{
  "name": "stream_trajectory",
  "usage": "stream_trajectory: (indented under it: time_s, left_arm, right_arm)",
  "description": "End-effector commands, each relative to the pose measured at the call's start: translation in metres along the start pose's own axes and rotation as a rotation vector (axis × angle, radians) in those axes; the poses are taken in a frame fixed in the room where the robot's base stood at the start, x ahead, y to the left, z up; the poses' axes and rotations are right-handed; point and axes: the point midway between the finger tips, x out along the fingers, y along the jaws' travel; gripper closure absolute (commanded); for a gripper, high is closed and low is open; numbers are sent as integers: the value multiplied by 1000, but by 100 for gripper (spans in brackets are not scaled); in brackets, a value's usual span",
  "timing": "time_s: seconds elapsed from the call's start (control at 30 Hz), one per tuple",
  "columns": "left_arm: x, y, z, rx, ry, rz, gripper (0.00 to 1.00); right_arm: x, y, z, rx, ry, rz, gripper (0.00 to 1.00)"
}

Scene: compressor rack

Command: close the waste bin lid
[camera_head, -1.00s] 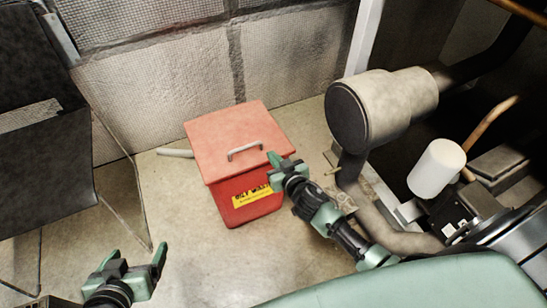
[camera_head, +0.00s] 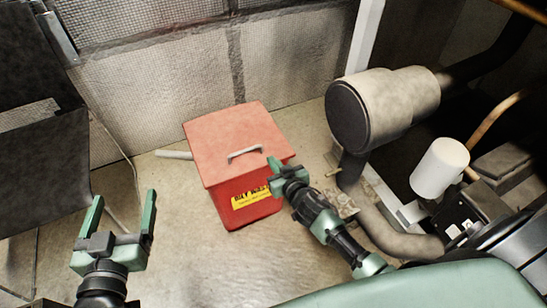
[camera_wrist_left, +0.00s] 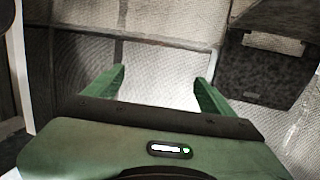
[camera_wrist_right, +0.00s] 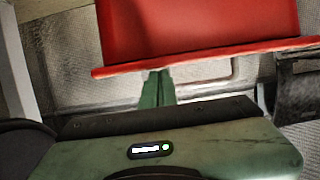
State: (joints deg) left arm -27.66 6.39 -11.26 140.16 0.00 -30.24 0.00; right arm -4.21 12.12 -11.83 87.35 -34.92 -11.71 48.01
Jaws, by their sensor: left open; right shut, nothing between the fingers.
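The red waste bin (camera_head: 240,192) stands on the floor in the middle of the head view, with a yellow label on its front. Its lid (camera_head: 235,140) with a grey handle (camera_head: 245,152) lies over the top and looks down, though I cannot tell whether it is fully seated. My right gripper (camera_head: 275,164) is shut and empty at the lid's front right edge. In the right wrist view its closed fingers (camera_wrist_right: 157,88) reach the red lid's edge (camera_wrist_right: 210,58); contact is unclear. My left gripper (camera_head: 123,215) is open and empty, left of the bin and apart from it.
A dark chair (camera_head: 40,140) stands at the left. A large grey cylinder (camera_head: 390,108) with pipes and a white canister (camera_head: 438,168) stand at the right. A textured wall (camera_head: 170,85) is behind the bin. The floor between my left gripper and the bin is clear.

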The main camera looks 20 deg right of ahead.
Motion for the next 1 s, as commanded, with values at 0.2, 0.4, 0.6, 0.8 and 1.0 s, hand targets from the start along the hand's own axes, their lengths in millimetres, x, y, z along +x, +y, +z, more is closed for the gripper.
stream_trajectory:
  time_s: [0.2, 0.4, 0.6, 0.8, 1.0]
  left_arm:
    - [0, 0, 2, 0, -4, 0, 16]
    - [-4, -3, 18, 1, -94, -6, 16]
    - [-20, -8, 58, 1, -311, -18, 16]
    - [-48, -14, 98, -1, -545, -33, 16]
    - [-83, -19, 129, -5, -759, -46, 16]
  right_arm:
    - [-2, 0, 16, 3, -30, 4, 100]
    - [-3, 0, 10, 3, -29, 3, 100]
    - [-4, 1, -2, 3, -24, 2, 100]
    - [-3, 3, -19, 1, -12, 2, 100]
    - [-3, 5, -32, 0, -4, 1, 100]
